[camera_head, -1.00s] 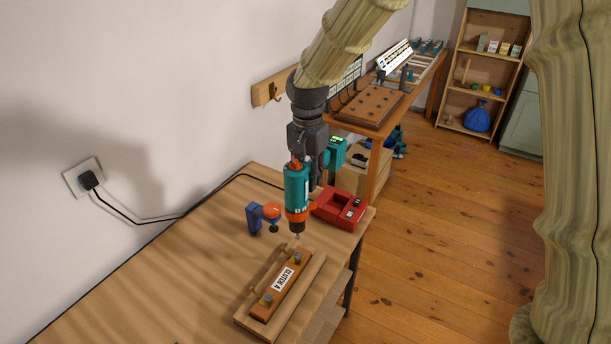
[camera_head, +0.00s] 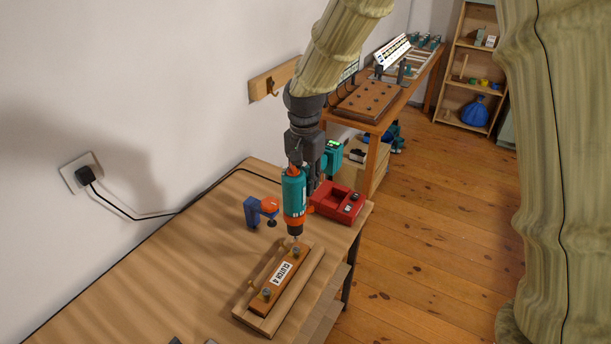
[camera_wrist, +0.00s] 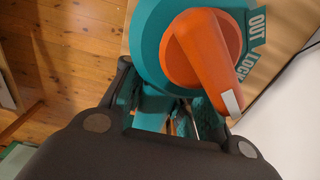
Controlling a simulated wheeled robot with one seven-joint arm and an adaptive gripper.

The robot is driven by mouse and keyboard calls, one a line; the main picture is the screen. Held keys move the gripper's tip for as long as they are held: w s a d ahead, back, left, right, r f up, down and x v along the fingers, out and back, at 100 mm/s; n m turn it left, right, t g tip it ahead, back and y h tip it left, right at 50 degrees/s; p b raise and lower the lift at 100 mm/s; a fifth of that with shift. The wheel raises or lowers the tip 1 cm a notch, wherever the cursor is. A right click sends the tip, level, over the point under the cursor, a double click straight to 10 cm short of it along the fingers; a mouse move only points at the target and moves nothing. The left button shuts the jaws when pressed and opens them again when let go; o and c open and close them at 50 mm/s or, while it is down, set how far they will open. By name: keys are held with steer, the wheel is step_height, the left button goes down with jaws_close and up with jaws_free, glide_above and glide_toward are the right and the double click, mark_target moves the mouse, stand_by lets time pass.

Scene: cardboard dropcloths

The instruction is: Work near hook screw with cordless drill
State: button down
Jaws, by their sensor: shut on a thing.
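My gripper (camera_head: 308,160) is shut on the teal and orange cordless drill (camera_head: 293,192), which hangs nose-down over the workbench. In the wrist view, the drill's teal body shows an orange selector (camera_wrist: 202,55) with lettering "OUT" and "LOCK", close to the dark gripper fingers. The drill's tip is just above the far end of a wooden block labelled "CLUTCH A" (camera_head: 283,274); I cannot tell whether it touches. Screw heads stand at the block's two ends, the near one (camera_head: 266,294) clear to see. A hook (camera_head: 273,88) sits on a wooden strip (camera_head: 262,80) on the wall.
A red charger-like box (camera_head: 338,203) and a blue and orange clamp-like tool (camera_head: 260,211) stand close beside the drill. A black cable runs along the bench to the wall outlet (camera_head: 82,173). The bench's left part (camera_head: 150,270) is mostly clear.

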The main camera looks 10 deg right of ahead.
steer(key=shift+f+b, duration=0.35)
steer(key=shift+f, duration=1.45)
steer(key=shift+p, duration=0.5)
stand_by(0.4)
